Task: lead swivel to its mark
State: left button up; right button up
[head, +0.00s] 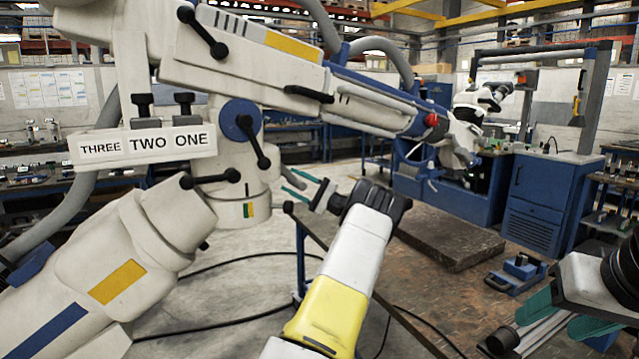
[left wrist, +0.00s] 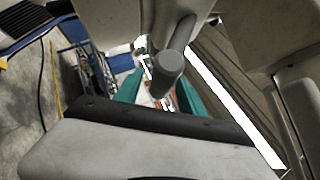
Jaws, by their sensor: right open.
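The off-white microscope stand fills the left of the head view, with its swivel joint (head: 240,185) near the middle. A small green and yellow mark (head: 248,210) shows on the joint's lower housing. A dark knob (head: 288,207) sticks out to the right of that housing. My left gripper (head: 297,183) is just right of the joint, its teal fingers apart and pointing left. In the left wrist view, a grey round-ended handle (left wrist: 168,70) appears in front of the spread fingers (left wrist: 158,98); contact cannot be told. My right gripper (head: 556,320) is open at lower right, away from the stand.
A label plate reading THREE, TWO, ONE (head: 142,146) and several black levers sit on the stand. The long upper arm (head: 360,100) reaches right to the microscope head (head: 475,105). A brown workbench (head: 430,290) holds a dark slab (head: 445,235) and a blue fixture (head: 520,270).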

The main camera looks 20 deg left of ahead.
pick_arm(q)
jog(key=shift+d, duration=0.1)
jog(key=s+v, duration=0.1)
jog(key=v, duration=0.6)
jog(key=shift+w+d, duration=0.25)
jog(key=shift+w, duration=0.3)
jog(key=shift+f, duration=0.15)
jog(key=shift+c, duration=0.5)
